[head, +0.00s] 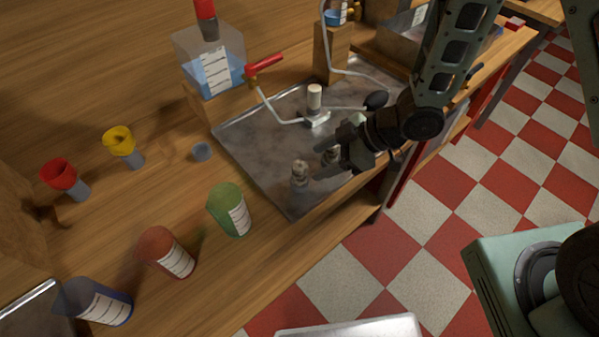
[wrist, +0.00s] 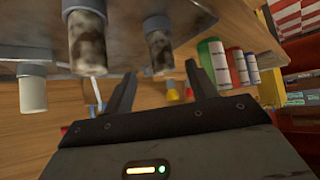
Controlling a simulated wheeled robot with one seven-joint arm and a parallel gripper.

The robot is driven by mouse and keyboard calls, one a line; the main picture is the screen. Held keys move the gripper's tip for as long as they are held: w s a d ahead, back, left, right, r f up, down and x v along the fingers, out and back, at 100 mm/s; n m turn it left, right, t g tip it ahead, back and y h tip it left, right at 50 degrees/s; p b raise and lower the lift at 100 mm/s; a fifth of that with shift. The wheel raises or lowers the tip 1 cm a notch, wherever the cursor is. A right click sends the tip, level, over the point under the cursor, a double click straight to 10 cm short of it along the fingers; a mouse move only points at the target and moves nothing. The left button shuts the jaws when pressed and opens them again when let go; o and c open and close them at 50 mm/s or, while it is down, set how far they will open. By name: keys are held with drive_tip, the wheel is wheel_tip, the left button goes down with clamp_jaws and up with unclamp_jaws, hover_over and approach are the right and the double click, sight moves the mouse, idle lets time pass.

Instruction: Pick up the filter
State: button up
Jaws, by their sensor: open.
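A dirty, grey-mottled cylindrical filter (head: 300,172) stands upright near the front edge of the metal tray (head: 262,165). In the wrist view a mottled filter (wrist: 158,48) appears just beyond and between the fingertips, apart from them. A second mottled filter (wrist: 87,42) is to its left; in the head view, one (head: 331,156) is partly hidden by my gripper. A clean white filter (wrist: 32,92) is farther left in the wrist view; a white cylinder (head: 314,98) stands on the tap fitting in the head view. My gripper (head: 322,150) is open and empty, low over the tray.
Green (head: 229,209), red (head: 166,253) and blue (head: 93,301) cups stand along the counter's front. Red (head: 62,176) and yellow (head: 119,141) funnel-shaped pieces stand behind. A clear tank of blue liquid (head: 212,65) and curved pipes border the tray's back.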

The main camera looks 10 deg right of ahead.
sight(294, 173)
drive_tip(key=x, duration=0.3)
drive_tip(key=shift+a, duration=0.1)
drive_tip(key=shift+p+x, duration=0.85)
drive_tip(key=shift+x, duration=1.85)
drive_tip(key=shift+s+a+r, duration=0.1)
drive_tip(key=shift+s+a, duration=0.05)
drive_tip(key=shift+c, duration=0.4)
drive_tip(key=c, duration=1)
